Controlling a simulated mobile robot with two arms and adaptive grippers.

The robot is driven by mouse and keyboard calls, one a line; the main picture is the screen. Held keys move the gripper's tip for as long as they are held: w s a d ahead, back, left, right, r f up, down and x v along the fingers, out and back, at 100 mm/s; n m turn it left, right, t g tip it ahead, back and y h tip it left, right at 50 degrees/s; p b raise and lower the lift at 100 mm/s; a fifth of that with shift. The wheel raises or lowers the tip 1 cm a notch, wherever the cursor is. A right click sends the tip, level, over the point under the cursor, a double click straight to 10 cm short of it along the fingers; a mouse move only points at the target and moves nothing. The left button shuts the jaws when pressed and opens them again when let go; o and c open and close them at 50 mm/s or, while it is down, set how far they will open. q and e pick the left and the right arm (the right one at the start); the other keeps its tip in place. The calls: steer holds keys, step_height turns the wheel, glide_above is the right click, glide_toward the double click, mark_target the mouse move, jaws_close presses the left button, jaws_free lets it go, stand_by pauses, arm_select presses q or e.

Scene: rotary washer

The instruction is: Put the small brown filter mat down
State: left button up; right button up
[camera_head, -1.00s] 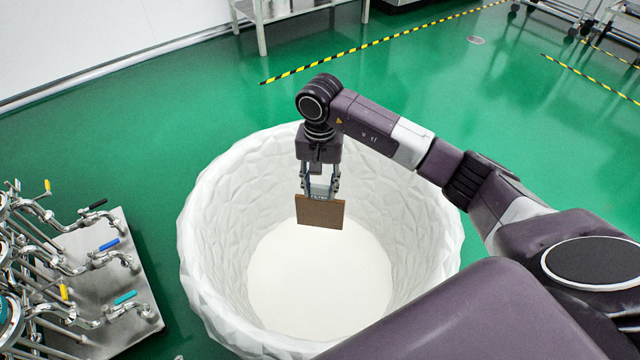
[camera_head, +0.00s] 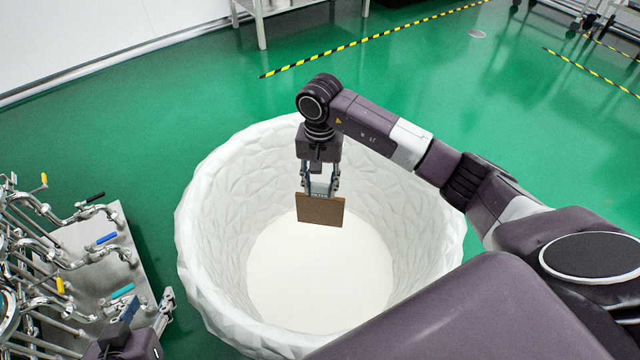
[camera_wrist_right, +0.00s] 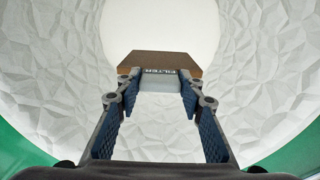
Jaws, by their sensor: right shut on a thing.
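The small brown filter mat (camera_head: 320,211) is a flat square plate. It hangs from my right gripper (camera_head: 320,188) over the inside of a large white round bin (camera_head: 210,225), apart from its floor and walls. In the right wrist view, the mat (camera_wrist_right: 150,62) lies at the fingertips of my right gripper (camera_wrist_right: 157,85), which is shut on its light edge strip marked "FILTER". The white bin floor shows beyond it.
Metal pipework with coloured handles (camera_head: 108,239) stands on a steel plate (camera_head: 118,215) at the left, close to the bin. A metal table (camera_head: 262,25) is at the back. The green floor (camera_head: 130,130) behind the bin is clear.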

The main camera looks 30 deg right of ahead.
arm_select(q)
steer(key=shift+w+r, duration=0.2)
arm_select(e)
steer(key=o, duration=1.4)
arm_select(q)
steer(key=shift+w+d+r+t, duration=0.15)
steer(key=shift+w+r+t, duration=0.1)
steer(key=shift+r+t, duration=0.05)
